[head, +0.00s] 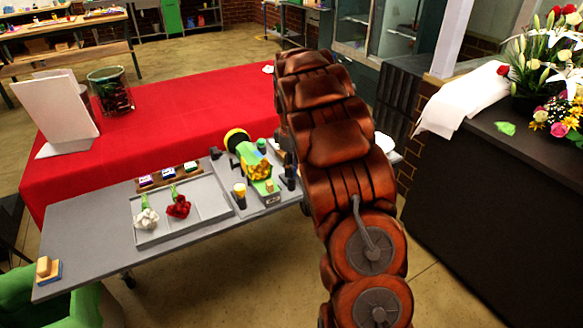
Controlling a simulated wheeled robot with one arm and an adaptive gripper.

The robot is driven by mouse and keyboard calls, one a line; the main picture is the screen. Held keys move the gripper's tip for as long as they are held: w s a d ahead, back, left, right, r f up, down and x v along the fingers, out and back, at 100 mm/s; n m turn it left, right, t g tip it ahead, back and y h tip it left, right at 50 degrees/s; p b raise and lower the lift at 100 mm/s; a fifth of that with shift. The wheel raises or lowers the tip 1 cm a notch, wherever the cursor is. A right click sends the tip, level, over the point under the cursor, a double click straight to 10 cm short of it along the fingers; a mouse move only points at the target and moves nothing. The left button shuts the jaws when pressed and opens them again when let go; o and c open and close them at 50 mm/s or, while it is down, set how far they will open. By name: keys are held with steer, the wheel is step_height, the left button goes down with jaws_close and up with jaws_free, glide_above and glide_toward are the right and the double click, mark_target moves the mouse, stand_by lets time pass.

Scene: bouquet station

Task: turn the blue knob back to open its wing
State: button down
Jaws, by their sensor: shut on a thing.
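A bouquet device (258,165) in green, yellow and grey stands on the grey table, just left of my arm. It has a yellow-and-black round part (236,139) and a green cap (262,145). I cannot make out the blue knob or its wing. My brown arm hides the area right of the device. Dark parts that look like my gripper (290,178) show at the arm's left edge, close to the device's right side. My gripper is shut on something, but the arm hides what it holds.
A tray (209,216) on the grey table (85,228) holds a white and a red bunch of flowers. A small rack (168,177) stands behind it. A red-covered table (190,105) is behind. A dark counter (480,185) with bouquets stands at right.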

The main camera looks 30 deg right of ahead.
steer(key=m+b, duration=0.2)
steer(key=m, duration=0.2)
steer(key=shift+f, duration=0.15)
steer(key=m+b, duration=0.2)
steer(key=m, duration=0.2)
steer(key=shift+m, duration=0.3)
steer(key=m+b, duration=0.1)
steer(key=m, duration=0.3)
steer(key=shift+m, duration=0.3)
steer(key=shift+m+b, duration=0.55)
steer(key=shift+m, duration=1.55)
steer(key=c, duration=0.8)
jaws_free()
steer(key=shift+r, duration=0.2)
